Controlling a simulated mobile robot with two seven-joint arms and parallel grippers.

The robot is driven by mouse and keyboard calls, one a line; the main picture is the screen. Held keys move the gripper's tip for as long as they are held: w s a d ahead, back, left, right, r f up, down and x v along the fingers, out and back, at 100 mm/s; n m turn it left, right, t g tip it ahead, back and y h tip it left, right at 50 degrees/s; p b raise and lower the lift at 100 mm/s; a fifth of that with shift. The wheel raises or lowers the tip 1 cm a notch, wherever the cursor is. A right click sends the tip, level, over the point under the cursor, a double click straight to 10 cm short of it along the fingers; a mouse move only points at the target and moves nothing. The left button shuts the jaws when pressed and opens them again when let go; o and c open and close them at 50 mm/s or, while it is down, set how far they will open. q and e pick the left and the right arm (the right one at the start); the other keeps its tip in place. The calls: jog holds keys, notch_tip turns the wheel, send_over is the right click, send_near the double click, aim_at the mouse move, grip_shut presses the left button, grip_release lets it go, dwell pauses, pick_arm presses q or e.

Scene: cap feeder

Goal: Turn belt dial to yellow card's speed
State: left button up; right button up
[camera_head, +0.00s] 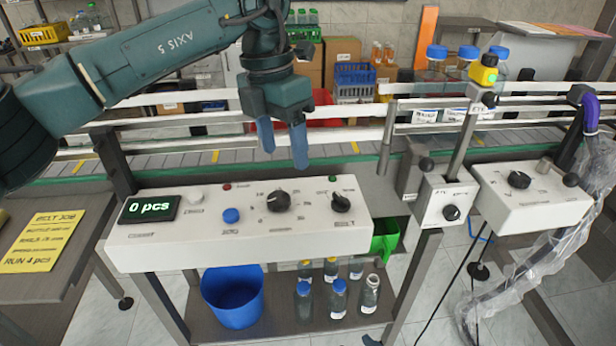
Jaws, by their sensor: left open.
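The white control panel (150,249) stands in front of the belt. A larger black dial with a printed scale (278,202) sits at its middle, and a smaller black knob (341,203) sits to the right. I cannot read the scale well enough to give the setting. The yellow card (42,242) lies on the table at the left; its last line reads "RUN 4 pcs", and the speed line is too small to read surely. My left gripper (283,150) is open and empty, pointing down above and behind the dial, apart from it. My right gripper is not in view.
The panel also carries a display reading "0 pcs" (149,208), a blue button (231,215) and a white button (195,197). A post with a knob box (447,203) and another white box (545,205) stand right. A blue bucket (233,300) and bottles are below.

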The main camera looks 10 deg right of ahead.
aim_at(277, 198)
pick_arm(q)
jog(key=shift+t+y, duration=0.4)
jog(key=shift+y, duration=0.2)
jog(key=f, duration=0.3)
jog(key=w+a+f, duration=0.1)
jog(key=f, duration=0.3)
jog(key=f+p, duration=0.1)
jog(key=f, duration=0.2)
jog(key=shift+w+a+f, duration=0.15)
jog(key=shift+w+a, duration=0.1)
jog(key=shift+w, duration=0.15)
jog(key=shift+f, duration=0.4)
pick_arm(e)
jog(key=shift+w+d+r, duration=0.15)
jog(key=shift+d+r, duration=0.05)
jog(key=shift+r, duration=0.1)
pick_arm(q)
jog(key=c, duration=1)
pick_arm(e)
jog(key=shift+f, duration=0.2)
